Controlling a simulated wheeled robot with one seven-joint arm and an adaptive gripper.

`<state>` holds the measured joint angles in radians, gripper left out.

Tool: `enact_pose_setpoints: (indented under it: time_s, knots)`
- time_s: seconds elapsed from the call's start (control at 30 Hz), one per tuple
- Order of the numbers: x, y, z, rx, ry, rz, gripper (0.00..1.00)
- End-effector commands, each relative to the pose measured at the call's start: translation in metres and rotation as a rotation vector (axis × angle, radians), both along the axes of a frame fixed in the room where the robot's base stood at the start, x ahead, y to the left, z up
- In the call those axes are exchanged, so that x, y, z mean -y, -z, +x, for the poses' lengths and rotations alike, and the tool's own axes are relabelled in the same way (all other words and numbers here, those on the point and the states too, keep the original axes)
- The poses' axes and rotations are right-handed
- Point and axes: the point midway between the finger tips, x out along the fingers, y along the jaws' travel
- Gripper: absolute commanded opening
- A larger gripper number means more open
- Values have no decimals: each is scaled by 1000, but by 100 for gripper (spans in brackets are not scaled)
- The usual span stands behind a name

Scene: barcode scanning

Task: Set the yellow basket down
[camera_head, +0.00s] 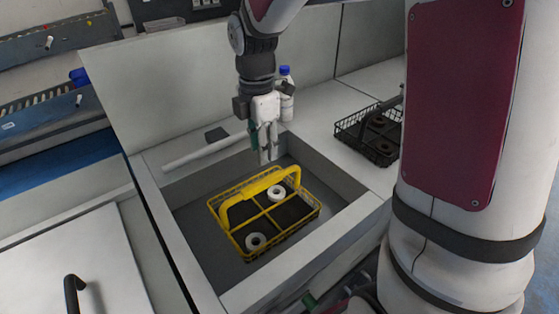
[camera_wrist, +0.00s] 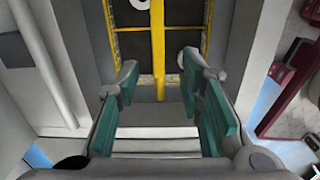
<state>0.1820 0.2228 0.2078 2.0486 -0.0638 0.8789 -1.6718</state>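The yellow basket (camera_head: 292,224) sits upright in the grey sunken basin (camera_head: 185,250), apparently on its floor. Its raised yellow handle (camera_head: 250,187) runs across the middle. My gripper (camera_head: 267,155) is above the basin's back part, apart from the basket and empty. In the wrist view my gripper's teal fingers (camera_wrist: 157,75) are spread wide. The basket's handle (camera_wrist: 157,45) shows ahead, lined up with the gap between them. The basket's far part is cut off there.
A black wire basket (camera_head: 370,140) stands on the counter to the right. A blue-capped bottle (camera_head: 286,100) stands behind my gripper.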

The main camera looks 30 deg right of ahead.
Motion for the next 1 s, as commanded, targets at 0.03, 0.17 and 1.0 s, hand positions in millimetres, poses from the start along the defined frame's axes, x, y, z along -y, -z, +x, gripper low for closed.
enact_pose_setpoints:
  time_s: [0.03,0.17,1.0]
  knots:
    - [0,-8,-6,10,37,-5,35]
    - [1,-33,-31,51,238,-17,35]
    - [3,-91,-224,224,1706,272,35]
